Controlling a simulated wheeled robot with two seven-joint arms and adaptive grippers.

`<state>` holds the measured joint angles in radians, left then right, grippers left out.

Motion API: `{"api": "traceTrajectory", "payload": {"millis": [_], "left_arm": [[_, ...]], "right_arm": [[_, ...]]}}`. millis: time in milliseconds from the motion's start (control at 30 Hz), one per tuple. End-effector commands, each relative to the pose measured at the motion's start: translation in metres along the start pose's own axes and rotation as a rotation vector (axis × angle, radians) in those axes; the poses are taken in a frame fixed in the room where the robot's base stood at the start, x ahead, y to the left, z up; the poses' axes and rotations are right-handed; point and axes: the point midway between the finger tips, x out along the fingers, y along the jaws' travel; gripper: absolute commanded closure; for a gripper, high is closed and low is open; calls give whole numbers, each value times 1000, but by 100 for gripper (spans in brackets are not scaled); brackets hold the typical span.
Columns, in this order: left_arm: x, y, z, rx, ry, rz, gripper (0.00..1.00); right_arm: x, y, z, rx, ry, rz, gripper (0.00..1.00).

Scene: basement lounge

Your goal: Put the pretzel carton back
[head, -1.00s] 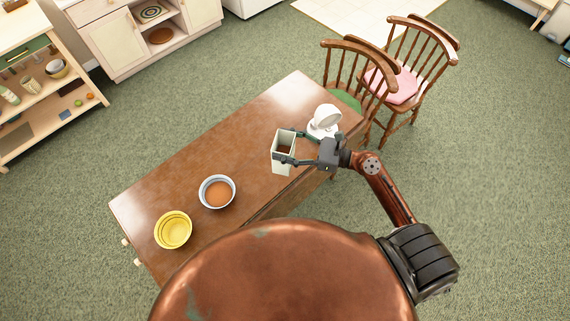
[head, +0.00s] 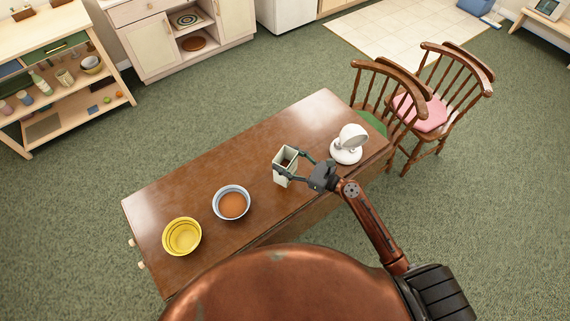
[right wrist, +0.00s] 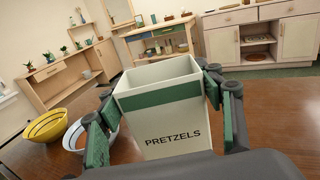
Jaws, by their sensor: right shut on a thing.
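The pretzel carton (head: 280,177) is an open-topped pale box with a dark inside. In the right wrist view the carton (right wrist: 165,122) shows a green band and the word PRETZELS. My right gripper (head: 288,166) is shut on it, with a finger at each side; the fingers (right wrist: 155,112) also show in the right wrist view. I cannot tell whether its bottom touches the table. My left gripper is not in view.
A blue-rimmed bowl (head: 232,203) and a yellow bowl (head: 182,237) stand left of the carton. Chairs (head: 425,108) are beyond the table's right end. The table's far left is bare. A wooden shelf (head: 75,121) stands far left.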

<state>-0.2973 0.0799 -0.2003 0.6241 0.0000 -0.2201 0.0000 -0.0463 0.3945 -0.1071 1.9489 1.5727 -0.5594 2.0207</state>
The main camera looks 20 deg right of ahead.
Motion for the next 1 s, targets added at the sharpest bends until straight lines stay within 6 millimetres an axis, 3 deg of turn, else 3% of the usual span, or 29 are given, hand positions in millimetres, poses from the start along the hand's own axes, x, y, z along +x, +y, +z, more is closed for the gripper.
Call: {"api": "traceTrajectory", "payload": {"millis": [200,400,800,833,1000], "left_arm": [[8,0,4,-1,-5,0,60],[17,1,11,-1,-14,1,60],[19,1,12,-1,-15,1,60],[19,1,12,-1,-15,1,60],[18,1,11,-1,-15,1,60]], "right_arm": [[13,-5,-17,2,-1,0,80],[10,-5,-43,2,1,-2,80],[10,-5,-47,1,0,-1,80],[10,-5,-47,1,1,-1,39],[10,-5,-46,0,1,-1,27]]}}
